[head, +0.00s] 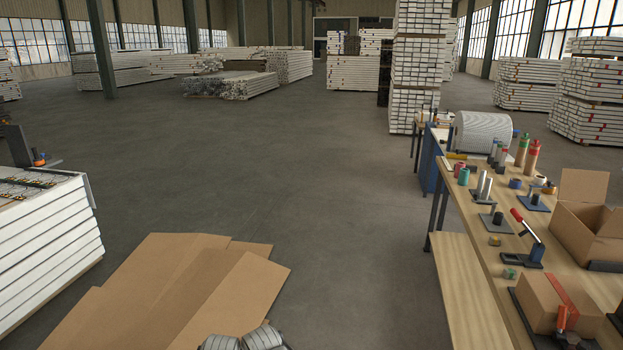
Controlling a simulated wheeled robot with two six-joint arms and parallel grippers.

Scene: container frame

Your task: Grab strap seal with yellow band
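I cannot make out a strap seal with a yellow band for certain. On the wooden workbench (484,222) at the right, a small yellow item (456,156) lies near the far end, too small to identify. A small yellowish roll (494,241) lies nearer, by the bench's left edge. A yellowish ring-shaped item (549,188) sits beyond the open box.
The bench also holds an open cardboard box (580,230), a closed box with red tape (552,298), a red-handled tool (529,232) and bottles (531,156). Flat cardboard (170,290) lies on the floor by a white stack (45,245). The central floor is clear.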

